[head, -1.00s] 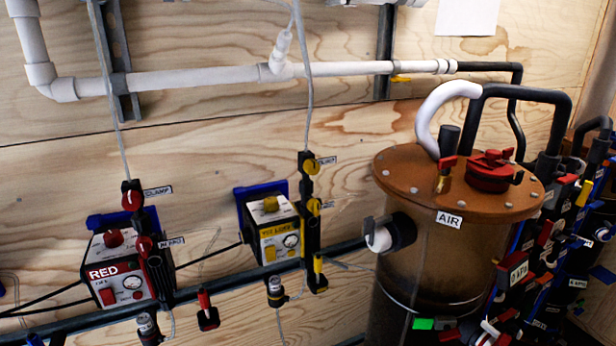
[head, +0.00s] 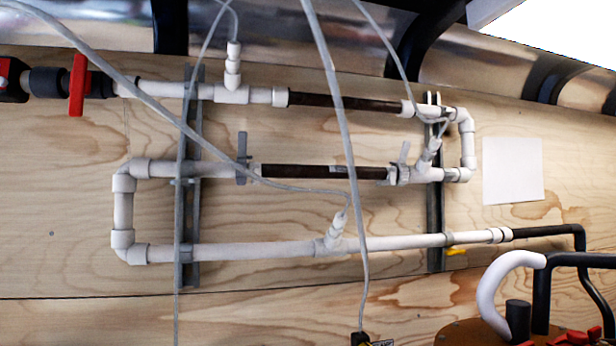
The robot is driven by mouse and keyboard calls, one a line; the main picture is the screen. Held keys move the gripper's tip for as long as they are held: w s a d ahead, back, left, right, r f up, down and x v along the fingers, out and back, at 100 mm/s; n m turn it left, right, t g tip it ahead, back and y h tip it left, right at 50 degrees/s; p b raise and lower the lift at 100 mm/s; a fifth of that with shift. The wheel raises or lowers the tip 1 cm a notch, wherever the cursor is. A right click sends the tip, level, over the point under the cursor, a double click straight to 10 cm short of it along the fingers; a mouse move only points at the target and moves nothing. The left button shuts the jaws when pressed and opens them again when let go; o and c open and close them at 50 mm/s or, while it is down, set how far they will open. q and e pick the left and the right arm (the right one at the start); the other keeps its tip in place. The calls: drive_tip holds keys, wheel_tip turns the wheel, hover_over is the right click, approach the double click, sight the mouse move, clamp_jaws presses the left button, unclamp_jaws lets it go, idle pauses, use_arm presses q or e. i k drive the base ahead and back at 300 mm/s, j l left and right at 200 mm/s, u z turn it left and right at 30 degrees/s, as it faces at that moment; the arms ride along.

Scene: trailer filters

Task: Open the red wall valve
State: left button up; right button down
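A red valve handle (head: 78,85) stands upright at the top left of the head view, across the upper pipe run on the plywood wall. A black fitting sits on the pipe to each side of it. A second, partly cut off red piece (head: 5,68) shows at the left edge on a black fitting. Neither of my grippers is in view, and nothing touches the red handle.
White and brown pipes (head: 250,248) zigzag across the wall on grey vertical struts (head: 436,200). Thin grey tubes (head: 345,165) hang in front of them. A tank top with a white hose (head: 490,290) and black pipes stands at the lower right. A blank sheet (head: 512,170) is on the wall.

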sight(80, 83)
drive_tip(key=u, duration=1.3)
